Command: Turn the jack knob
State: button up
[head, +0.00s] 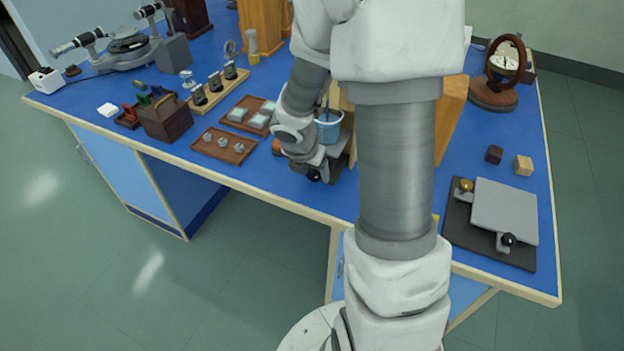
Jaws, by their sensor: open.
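The jack (505,212) stands at the front right of the blue bench. It has a flat grey top plate over a dark base. A black knob (507,240) sticks out at its front edge, and a brass-coloured knob (466,185) sits at its left back corner. My gripper (340,160) is over the middle of the bench near the front edge, well left of the jack and apart from it. It is open, and my own arm partly hides it. I see nothing held in it.
Two small blocks, one dark (494,153) and one light wood (523,165), lie behind the jack. A round wood-framed instrument (503,65) stands farther back. A blue cup (328,128) is close to my gripper. Trays (224,146) fill the left side.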

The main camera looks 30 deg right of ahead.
jog(key=shift+x, duration=0.8)
grip_shut()
